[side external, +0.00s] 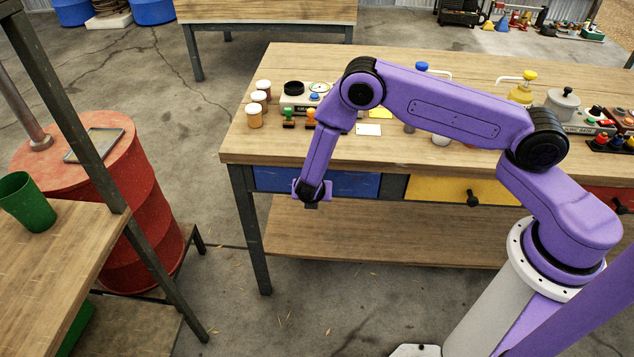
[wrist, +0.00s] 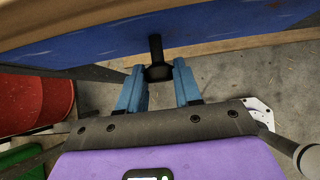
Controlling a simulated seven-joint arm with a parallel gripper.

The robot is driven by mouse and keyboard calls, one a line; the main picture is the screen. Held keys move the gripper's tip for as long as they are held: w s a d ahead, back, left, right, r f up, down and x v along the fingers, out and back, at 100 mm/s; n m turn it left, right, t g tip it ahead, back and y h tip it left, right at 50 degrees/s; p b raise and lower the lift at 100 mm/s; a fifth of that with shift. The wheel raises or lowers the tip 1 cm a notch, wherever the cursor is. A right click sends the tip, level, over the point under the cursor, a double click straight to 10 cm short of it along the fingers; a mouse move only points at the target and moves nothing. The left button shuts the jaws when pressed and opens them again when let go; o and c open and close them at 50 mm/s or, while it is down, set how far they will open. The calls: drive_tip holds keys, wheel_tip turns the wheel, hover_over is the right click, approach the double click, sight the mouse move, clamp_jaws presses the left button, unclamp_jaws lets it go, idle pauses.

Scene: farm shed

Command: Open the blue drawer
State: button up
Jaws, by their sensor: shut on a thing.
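The blue drawer (side external: 345,183) is at the left end of the bench front, left of the yellow drawer, and its front looks flush with the bench. My gripper (side external: 311,203) is at the drawer's front, and my forearm hides part of the drawer. In the wrist view the blue drawer front (wrist: 90,48) runs across the top. Its black handle (wrist: 156,48) sticks out between the two blue fingers of my gripper (wrist: 160,78). My gripper is shut on the handle; the exact contact is hard to make out.
The wooden bench (side external: 395,152) holds jars, stamps and other small things. The yellow drawer (side external: 432,190) is to the right. A lower shelf (side external: 390,235) lies below. A red barrel (side external: 150,225) and a table with a green cup (side external: 27,200) stand left; open floor lies between.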

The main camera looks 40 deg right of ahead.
drive_tip(key=s+a, duration=1.1)
drive_tip(key=shift+a, duration=0.15)
idle(1.7)
drive_tip(key=shift+s, duration=0.1)
drive_tip(key=o, duration=1.6)
drive_tip(key=shift+v, duration=3.5)
